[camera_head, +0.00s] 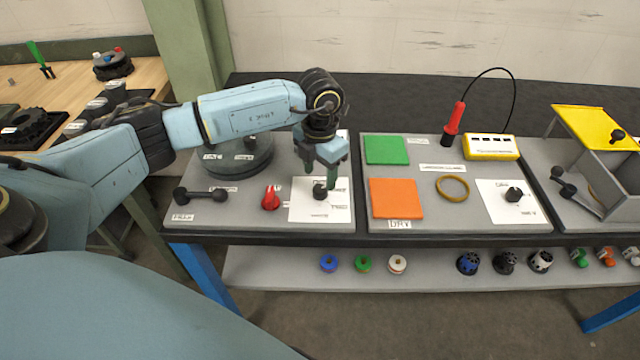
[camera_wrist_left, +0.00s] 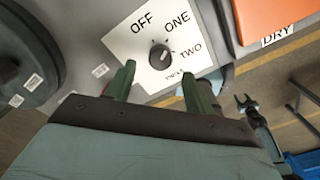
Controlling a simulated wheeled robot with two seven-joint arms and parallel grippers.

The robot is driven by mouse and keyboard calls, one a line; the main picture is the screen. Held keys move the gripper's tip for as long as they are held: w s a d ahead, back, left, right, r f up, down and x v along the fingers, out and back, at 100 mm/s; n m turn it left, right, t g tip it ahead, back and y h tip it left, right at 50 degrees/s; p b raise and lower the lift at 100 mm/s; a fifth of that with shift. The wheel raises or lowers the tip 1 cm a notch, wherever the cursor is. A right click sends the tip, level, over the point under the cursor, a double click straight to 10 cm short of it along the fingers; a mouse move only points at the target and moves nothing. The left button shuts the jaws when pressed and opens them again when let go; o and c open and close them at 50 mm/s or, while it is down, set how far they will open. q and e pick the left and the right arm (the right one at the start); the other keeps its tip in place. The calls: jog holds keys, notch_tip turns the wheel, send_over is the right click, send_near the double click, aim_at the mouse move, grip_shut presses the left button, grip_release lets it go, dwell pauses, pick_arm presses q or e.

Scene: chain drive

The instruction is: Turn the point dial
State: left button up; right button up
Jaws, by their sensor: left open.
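The point dial is a black knob (camera_head: 320,191) on a white label plate (camera_head: 300,212) on the grey panel, below my left gripper. In the left wrist view the dial (camera_wrist_left: 161,57) sits on the white plate with OFF, ONE and TWO printed around it, plus another word partly hidden by a finger. A white mark on the knob shows toward TWO. My left gripper (camera_head: 323,182) has green fingers pointing down around or just above the dial; in the wrist view its fingers (camera_wrist_left: 155,84) are apart and the dial appears beyond them, between the tips. My right gripper is out of view.
A red knob (camera_head: 270,198) and a black handle (camera_head: 200,195) lie left of the plate. A round dark base (camera_head: 238,160) stands behind. An orange pad (camera_head: 396,198) and another dial (camera_head: 514,194) are to the right. The shelf below holds several small parts.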

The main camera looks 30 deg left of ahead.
aim_at(320, 188)
pick_arm(q)
jog(key=shift+f, duration=2.35)
jog(key=c, duration=1)
